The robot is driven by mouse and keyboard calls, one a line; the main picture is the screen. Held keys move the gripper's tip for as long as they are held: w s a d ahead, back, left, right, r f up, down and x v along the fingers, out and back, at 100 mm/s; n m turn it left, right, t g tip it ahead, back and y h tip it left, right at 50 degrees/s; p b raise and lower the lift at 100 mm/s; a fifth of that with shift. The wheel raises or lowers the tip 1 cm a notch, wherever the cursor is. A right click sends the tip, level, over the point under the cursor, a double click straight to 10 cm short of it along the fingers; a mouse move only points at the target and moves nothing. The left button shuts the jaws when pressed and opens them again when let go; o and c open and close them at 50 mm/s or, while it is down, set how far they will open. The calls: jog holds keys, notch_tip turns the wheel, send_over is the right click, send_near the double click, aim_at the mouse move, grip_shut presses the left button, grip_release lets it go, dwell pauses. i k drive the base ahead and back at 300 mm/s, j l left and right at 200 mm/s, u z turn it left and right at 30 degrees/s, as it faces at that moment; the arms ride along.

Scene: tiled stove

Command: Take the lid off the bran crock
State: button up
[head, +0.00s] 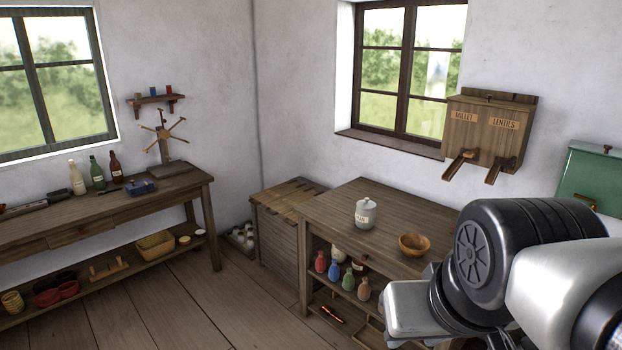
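A small pale crock (364,217) stands upright on the wooden worktable (330,204) in the middle of the head view. Its knobbed lid (366,203) sits on top of it. A tan label is on its front, too small to read surely. My arm reaches in from the lower right, in front of the table's right side. It ends in a pale block low in the picture, left of a black joint. No gripper fingers can be made out. My arm is apart from the crock in the picture, and nothing touches the lid.
A wooden bowl (414,244) stands right of the crock. Small coloured jars (334,271) fill the shelf below. A millet and lentils dispenser (490,130) hangs on the wall behind. A slatted chest (280,226) adjoins the table's left side. The floor at left is clear.

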aim_at(367, 204)
jog(key=i+u, duration=0.3)
jog(key=i, duration=0.45)
jog(key=i+l+u, duration=0.15)
jog(key=i+u, duration=0.15)
jog(key=i, duration=0.4)
jog(key=i+j+z, duration=0.1)
jog(key=i+z, duration=0.15)
jog(key=i, duration=0.15)
jog(key=i+j+z, duration=0.15)
jog(key=i+z, duration=0.15)
jog(key=i+j+z, duration=0.25)
jog(key=i, duration=0.15)
jog(key=i+z, duration=0.25)
jog(key=z, duration=0.2)
jog(key=i+j+z, duration=0.2)
jog(key=z, duration=0.25)
jog(key=i+j+z, duration=0.2)
jog(key=z, duration=0.25)
